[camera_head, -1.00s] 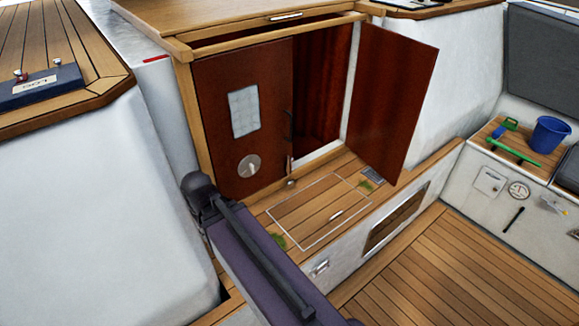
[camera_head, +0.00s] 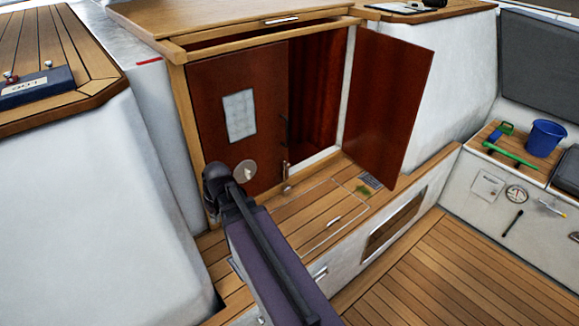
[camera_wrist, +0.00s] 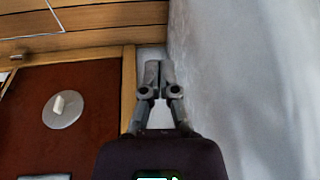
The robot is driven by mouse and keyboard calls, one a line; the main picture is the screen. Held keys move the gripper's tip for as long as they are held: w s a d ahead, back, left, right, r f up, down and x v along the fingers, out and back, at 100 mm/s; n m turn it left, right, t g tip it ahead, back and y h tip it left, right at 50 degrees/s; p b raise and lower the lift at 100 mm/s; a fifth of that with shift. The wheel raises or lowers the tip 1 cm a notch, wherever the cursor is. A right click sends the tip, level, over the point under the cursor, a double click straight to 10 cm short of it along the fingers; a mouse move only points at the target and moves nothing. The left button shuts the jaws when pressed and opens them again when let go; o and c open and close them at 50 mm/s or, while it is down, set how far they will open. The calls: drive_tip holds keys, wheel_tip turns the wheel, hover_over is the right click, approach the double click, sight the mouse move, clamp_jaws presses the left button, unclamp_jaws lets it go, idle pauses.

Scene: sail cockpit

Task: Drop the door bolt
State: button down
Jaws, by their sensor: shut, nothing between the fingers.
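The left cabin door (camera_head: 215,140) is dark red-brown and stands closed in its wooden frame. A small brass bolt (camera_head: 286,176) sits upright at its lower right edge, by the sill; its exact setting is too small to tell. The right door (camera_head: 388,95) is swung open. In the wrist view the left door (camera_wrist: 85,85) shows upside down with its round disc (camera_wrist: 62,110), and a brass piece, perhaps the bolt, shows at the far left edge (camera_wrist: 14,60). My gripper (camera_wrist: 159,72) is shut and empty, beside the door frame, away from the bolt.
A teak step (camera_head: 310,215) with an outlined hatch lies before the doors. White cockpit walls (camera_head: 110,200) rise at left, and one (camera_wrist: 240,90) is close to my gripper. A blue bucket (camera_head: 546,138) stands on the right bench. The cockpit floor (camera_head: 450,270) is clear.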

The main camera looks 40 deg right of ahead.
drive_tip(key=w+d+f+t+b, duration=0.2)
drive_tip(key=w+d+t+b, duration=0.3)
drive_tip(key=d, duration=1)
drive_tip(key=w+d+f+t+b, duration=0.15)
drive_tip(key=w+d, duration=0.45)
drive_tip(key=d, duration=0.9)
drive_tip(key=s+d+t+h+b, duration=0.1)
drive_tip(key=d+t+h+b, duration=0.1)
drive_tip(key=d, duration=1)
drive_tip(key=shift+s+d+r+h+b, duration=0.15)
drive_tip(key=shift+d+r+h+b, duration=0.15)
drive_tip(key=shift+d+r+b, duration=0.2)
drive_tip(key=shift+a+f+t, duration=0.15)
drive_tip(key=shift+t, duration=0.1)
drive_tip(key=b, duration=0.6)
approach(285, 162)
drive_tip(key=w, duration=0.4)
drive_tip(key=shift+w+f+b, duration=0.2)
drive_tip(key=shift+f+b, duration=1.4)
drive_tip(key=shift+b, duration=0.3)
